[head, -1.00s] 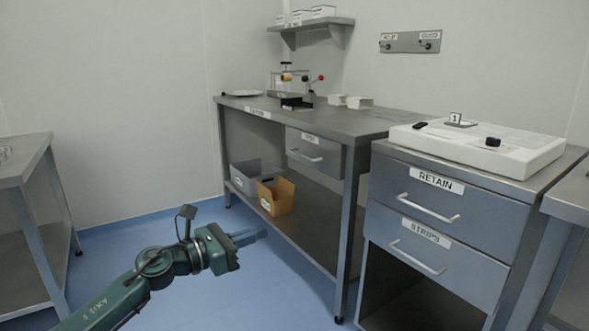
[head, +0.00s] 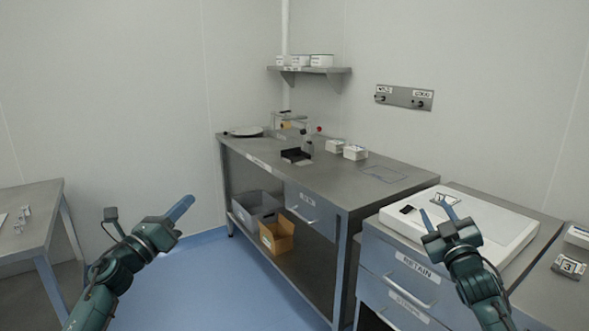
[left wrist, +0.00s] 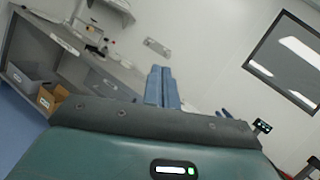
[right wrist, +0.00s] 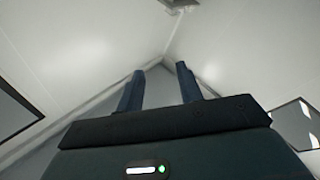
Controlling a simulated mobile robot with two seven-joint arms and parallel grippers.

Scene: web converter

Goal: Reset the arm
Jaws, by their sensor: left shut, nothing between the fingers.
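My left gripper (head: 180,207) is raised over the floor in front of the workbench, its blue fingers together and empty. Its shut fingers also show in the left wrist view (left wrist: 160,86). My right gripper (head: 436,208) is up in front of the white block on the drawer cabinet. Its two fingers stand apart with nothing between them, as the right wrist view (right wrist: 160,88) shows, with bare wall and ceiling beyond. Both grippers are clear of the furniture as far as I can see.
The steel workbench (head: 385,183) bears a black tray (head: 296,155) and small white boxes (head: 354,152). The drawer cabinet (head: 372,252) with a white block (head: 512,232) stands at right. A cardboard box (head: 277,236) sits on the bench's lower shelf. Another table (head: 30,197) is at left.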

